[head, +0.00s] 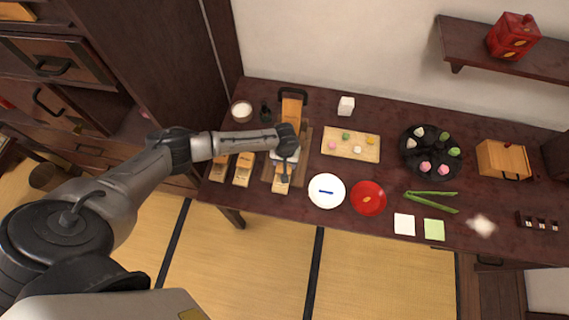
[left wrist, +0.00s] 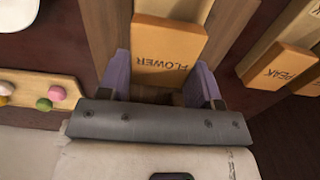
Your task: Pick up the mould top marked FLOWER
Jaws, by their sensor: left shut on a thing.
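The mould top marked FLOWER (left wrist: 158,58) is an orange-brown wooden block on a paler wood piece, its lettering upside down in the left wrist view. My left gripper (left wrist: 163,92) has its two purple fingers on either side of the block's lettered end and is shut on it. In the head view my left gripper (head: 285,168) is over the wooden pieces at the left part of the table, and its wrist hides part of them. Whether the block is clear of what lies below cannot be told. My right gripper is not in view.
A similar block marked PEAK (left wrist: 280,68) lies close beside. A white plate (head: 326,202), a red plate (head: 368,208) and a board of sweets (head: 337,155) are to the right. A white bowl (head: 241,111) stands behind left. Bare table lies between the board and a black tray (head: 417,168).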

